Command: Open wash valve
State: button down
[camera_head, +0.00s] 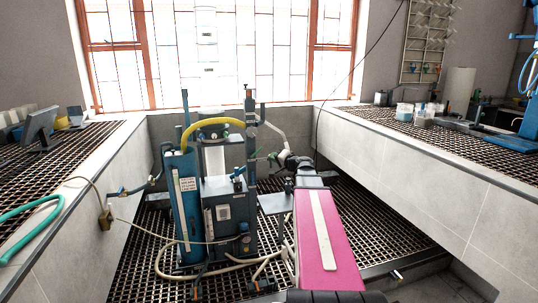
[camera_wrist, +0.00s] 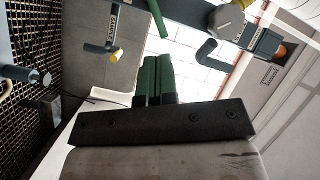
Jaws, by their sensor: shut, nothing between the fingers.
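My gripper (camera_wrist: 158,60) shows in the wrist view as two green fingers pressed together with nothing between them. A green bar (camera_wrist: 157,18) is just above the fingertips. A dark bent pipe (camera_wrist: 207,50) and a labelled dark block are at the right, apart from the fingers. I cannot tell which part is the wash valve. In the head view, my arm's end is beside the flotation machine (camera_head: 228,205), and its fingertips are unclear.
The machine stands on a grated floor between two tiled benches. A yellow hose (camera_head: 215,124) arches over its top. A pale hose (camera_head: 165,268) lies around its base. A monitor (camera_head: 40,125) is on the left bench; beakers (camera_head: 404,111) stand on the right bench.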

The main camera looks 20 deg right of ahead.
aim_at(256, 152)
jog(key=s+d+f+m+t+y, duration=0.1)
jog(key=s+f+m+t, duration=0.15)
jog(key=m, duration=0.55)
jog(key=s+d+f+m+t, duration=0.1)
jog(key=f+m+t, duration=0.25)
jog(key=m, duration=0.45)
jog(key=f+x, duration=0.1)
jog(key=x, duration=1.2)
jog(key=shift+w+r, duration=0.15)
jog(key=shift+w, duration=0.4)
jog(key=shift+a+r+n+g+y, duration=0.3)
jog(key=shift+n+g+y, duration=0.15)
jog(key=shift+n, duration=0.45)
jog(key=n+g, duration=0.1)
jog(key=r+n+g, duration=0.1)
jog(key=n, duration=0.1)
jog(key=a+n+g+y, duration=0.1)
jog(key=n, duration=0.1)
jog(key=shift+a+r, duration=0.15)
jog(key=shift+r, duration=0.25)
jog(key=n+g, duration=0.1)
jog(key=n, duration=0.1)
jog(key=a+r+n+g, duration=0.1)
jog(key=shift+a+n, duration=0.3)
jog(key=shift+n, duration=0.1)
jog(key=shift+a, duration=0.2)
jog(key=shift+w+a, duration=0.1)
jog(key=shift+a, duration=0.1)
